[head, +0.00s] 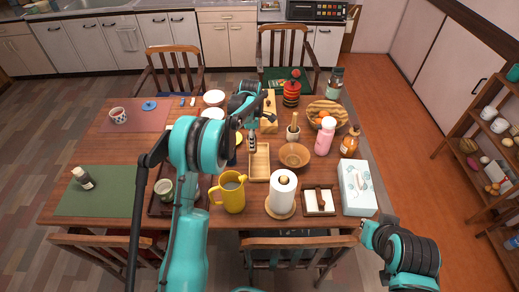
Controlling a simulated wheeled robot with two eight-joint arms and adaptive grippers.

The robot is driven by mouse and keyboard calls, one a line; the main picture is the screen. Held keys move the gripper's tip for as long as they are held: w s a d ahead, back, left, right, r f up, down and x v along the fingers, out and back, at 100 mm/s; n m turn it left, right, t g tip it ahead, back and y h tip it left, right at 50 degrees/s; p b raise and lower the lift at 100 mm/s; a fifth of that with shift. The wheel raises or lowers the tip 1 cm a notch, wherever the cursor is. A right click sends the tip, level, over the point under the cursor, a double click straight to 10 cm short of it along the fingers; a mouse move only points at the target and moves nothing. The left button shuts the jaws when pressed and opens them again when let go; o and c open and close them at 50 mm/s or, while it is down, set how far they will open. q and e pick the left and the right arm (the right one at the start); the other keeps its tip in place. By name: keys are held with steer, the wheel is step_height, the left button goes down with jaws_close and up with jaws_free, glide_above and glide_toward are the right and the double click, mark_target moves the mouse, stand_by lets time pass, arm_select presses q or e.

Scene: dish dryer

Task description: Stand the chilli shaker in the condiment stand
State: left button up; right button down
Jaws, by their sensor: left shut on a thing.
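My left gripper (252,133) is over the middle of the table, pointing down. It is shut on a small dark shaker (253,144), which I take to be the chilli shaker; the fingers and arm partly hide it. Just below it in the picture is a light wooden open tray (267,165), which seems to be the condiment stand. The shaker is at the tray's far end; I cannot tell whether it touches it. My right arm is at the lower right, with its end (364,231) by the table's near right corner; its fingers are not clear.
Near the tray stand a wooden bowl (294,155), a yellow jug (233,195), a paper towel roll (282,190) and a pink bottle (325,136). A tissue box (357,189) is at the right edge.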

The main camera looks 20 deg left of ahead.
arm_select(q)
steer(key=w+f+b, duration=0.1)
steer(key=f, duration=0.1)
steer(key=w+d+f+b, duration=0.1)
steer(key=w+f, duration=0.1)
steer(key=f, duration=0.1)
steer(key=w+f+b, duration=0.1)
steer(key=w+f, duration=0.1)
steer(key=shift+d+f, duration=0.2)
steer(key=shift+d, duration=0.05)
steer(key=shift+r, duration=0.1)
steer(key=o, duration=1.2)
steer(key=shift+c, duration=0.2)
